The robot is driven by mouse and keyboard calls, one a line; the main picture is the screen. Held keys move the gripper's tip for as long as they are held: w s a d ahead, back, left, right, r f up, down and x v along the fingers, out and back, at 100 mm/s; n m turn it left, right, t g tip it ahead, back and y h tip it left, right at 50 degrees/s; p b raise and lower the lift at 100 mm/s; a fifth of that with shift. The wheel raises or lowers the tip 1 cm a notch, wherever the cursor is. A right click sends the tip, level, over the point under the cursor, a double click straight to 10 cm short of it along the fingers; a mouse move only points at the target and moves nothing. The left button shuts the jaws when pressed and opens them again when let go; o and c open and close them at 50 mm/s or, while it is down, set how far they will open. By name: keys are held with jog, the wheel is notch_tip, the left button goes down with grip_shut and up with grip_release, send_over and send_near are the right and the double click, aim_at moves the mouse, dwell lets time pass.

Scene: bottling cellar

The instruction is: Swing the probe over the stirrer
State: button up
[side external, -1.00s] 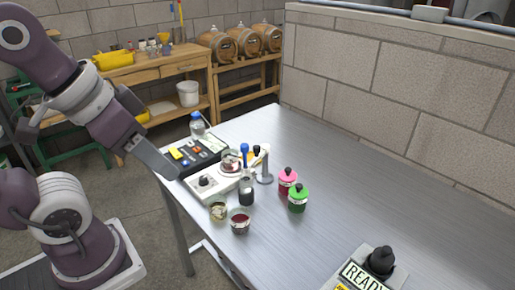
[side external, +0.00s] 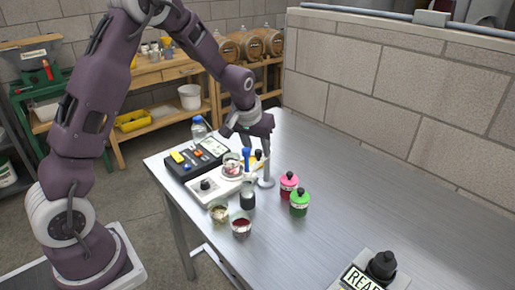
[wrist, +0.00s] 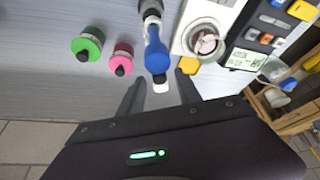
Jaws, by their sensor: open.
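The blue-topped probe (side external: 246,156) stands upright by a grey stand (side external: 266,181), beside the white stirrer (side external: 203,195). A glass beaker (side external: 232,166) sits on the stirrer's plate. In the wrist view the blue probe part (wrist: 156,55) lies just ahead of my fingertips, roughly in line with the gap between them; the stirrer (wrist: 190,45) is to its right with the beaker (wrist: 205,42). My gripper (side external: 254,143) is open and points down over the stand. It also shows in the wrist view (wrist: 160,78), with nothing held. Whether a finger touches the probe is unclear.
A dark-cased meter (side external: 190,165) stands behind the stirrer. A pink-lidded jar (side external: 288,182) and a green-lidded jar (side external: 299,200) stand right of the stand. Two small cups (side external: 241,224) (side external: 219,210) and a dark bottle (side external: 248,197) are in front.

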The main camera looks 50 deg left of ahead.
jog(key=shift+w+f, duration=0.15)
jog(key=shift+f, duration=0.15)
grip_shut()
dwell(1.2)
